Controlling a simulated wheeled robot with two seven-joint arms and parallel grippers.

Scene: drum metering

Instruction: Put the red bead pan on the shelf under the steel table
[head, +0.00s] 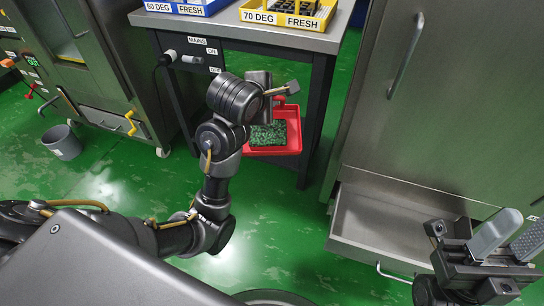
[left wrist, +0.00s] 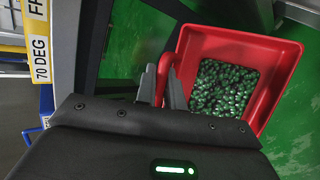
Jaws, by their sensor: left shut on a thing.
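The red bead pan (head: 296,124) holds dark green beads. It hangs below tabletop height by the steel table (head: 235,34), between the table's legs in the head view. My left gripper (head: 277,90) is shut on the pan's handle, seen partly behind my wrist. The left wrist view shows the red handle (left wrist: 165,66) between the fingers and the pan (left wrist: 262,45) beyond them, its beads inside. My right gripper (head: 508,238) is open and empty at the lower right.
Blue (head: 190,5) and yellow (head: 290,14) trays stand on the tabletop. A steel cabinet (head: 450,110) with an open drawer (head: 385,228) stands at the right. A grey bucket (head: 62,142) and dark machine (head: 85,60) are at the left. The green floor between is clear.

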